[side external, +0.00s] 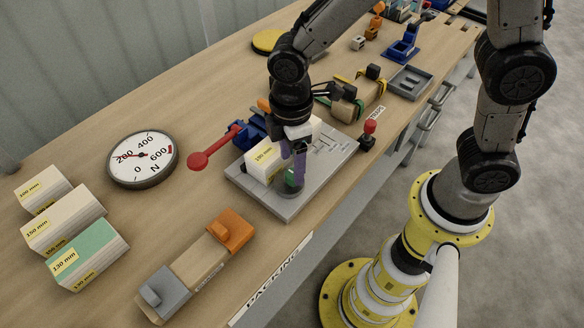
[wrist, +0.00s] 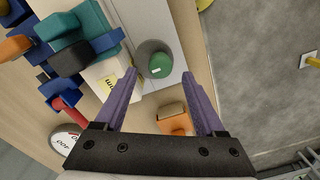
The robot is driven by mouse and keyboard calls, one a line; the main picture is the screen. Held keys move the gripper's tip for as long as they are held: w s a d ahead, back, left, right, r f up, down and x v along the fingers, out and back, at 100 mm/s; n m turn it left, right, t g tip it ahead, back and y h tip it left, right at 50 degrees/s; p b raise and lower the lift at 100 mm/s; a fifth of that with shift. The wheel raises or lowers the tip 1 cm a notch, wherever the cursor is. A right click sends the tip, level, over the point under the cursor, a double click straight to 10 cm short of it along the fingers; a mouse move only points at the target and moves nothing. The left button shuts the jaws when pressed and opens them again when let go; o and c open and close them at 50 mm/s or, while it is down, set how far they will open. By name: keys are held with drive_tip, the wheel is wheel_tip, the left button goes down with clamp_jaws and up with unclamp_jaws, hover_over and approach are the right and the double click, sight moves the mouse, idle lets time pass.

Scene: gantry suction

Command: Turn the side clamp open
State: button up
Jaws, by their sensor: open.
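A green knob (side external: 291,177) on a dark grey round body stands at the front of a grey fixture plate (side external: 268,201); it also shows in the wrist view (wrist: 159,65). A blue clamp (side external: 250,130) with a red, ball-ended lever (side external: 215,148) is behind the plate. I cannot tell which of these is the side clamp. A cream block (side external: 262,158) with a yellow label sits on the plate between them. My gripper (side external: 293,172) is open and points down, its purple fingers either side of the green knob. Whether they touch it is unclear. The wrist view shows the fingers (wrist: 158,75) apart.
An orange-and-grey holder (side external: 232,232) with a tan block lies front left. A round gauge (side external: 142,160) and several labelled blocks (side external: 62,220) are to the left. A red-knobbed switch (side external: 369,130) stands right of the plate. The table's front edge (side external: 300,235) is close.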

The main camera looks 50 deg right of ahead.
sight(292, 173)
drive_tip(key=shift+f, duration=1.6)
clamp_jaws()
